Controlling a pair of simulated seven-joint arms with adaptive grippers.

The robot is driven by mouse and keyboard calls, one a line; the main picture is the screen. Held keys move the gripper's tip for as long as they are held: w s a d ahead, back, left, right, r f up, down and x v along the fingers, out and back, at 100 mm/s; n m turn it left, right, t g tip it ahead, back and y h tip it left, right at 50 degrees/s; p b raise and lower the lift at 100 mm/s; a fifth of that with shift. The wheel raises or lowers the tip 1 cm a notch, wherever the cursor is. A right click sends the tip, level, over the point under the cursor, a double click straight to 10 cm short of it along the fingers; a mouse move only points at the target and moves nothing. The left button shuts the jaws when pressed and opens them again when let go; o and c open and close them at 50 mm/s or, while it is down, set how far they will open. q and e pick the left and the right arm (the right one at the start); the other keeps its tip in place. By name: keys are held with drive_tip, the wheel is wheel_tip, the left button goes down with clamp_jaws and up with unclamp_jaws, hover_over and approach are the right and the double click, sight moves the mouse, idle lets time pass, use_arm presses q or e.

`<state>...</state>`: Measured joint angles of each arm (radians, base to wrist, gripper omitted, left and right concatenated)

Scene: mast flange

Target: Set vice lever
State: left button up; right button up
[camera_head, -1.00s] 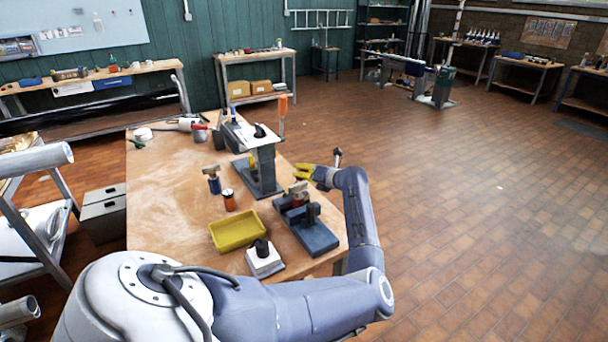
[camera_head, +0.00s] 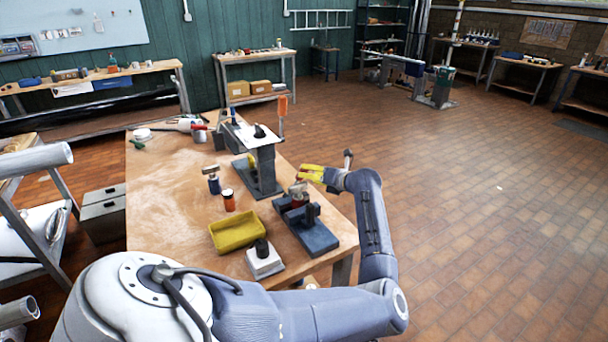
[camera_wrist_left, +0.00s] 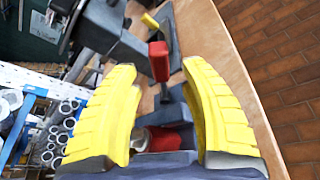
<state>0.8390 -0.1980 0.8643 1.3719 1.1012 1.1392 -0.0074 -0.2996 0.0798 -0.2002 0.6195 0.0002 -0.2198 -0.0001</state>
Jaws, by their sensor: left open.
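The blue-grey vice (camera_head: 318,238) stands at the table's right front edge, with a red part (camera_head: 299,187) at its back end. My left gripper (camera_head: 311,173), with yellow fingers, is just above and behind that part. In the left wrist view the gripper (camera_wrist_left: 165,115) is open and empty. A red handle (camera_wrist_left: 159,61) on a thin dark stem stands in line with the gap, beyond the fingertips; I cannot tell whether it belongs to the vice. A red round part (camera_wrist_left: 168,140) shows low between the fingers, partly hidden. My right gripper is not in view.
A dark stand (camera_head: 262,172) with a white top plate is behind the vice, near an upright orange-tipped post (camera_head: 283,104). A yellow tray (camera_head: 237,233), a white block with a black knob (camera_head: 264,262) and an orange jar (camera_head: 229,201) are left of the vice. The table's left part is mostly clear.

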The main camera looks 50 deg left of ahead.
use_arm(q)
drive_tip(key=v, duration=0.7)
drive_tip(key=shift+d, duration=0.2)
drive_tip(key=shift+r, duration=0.1)
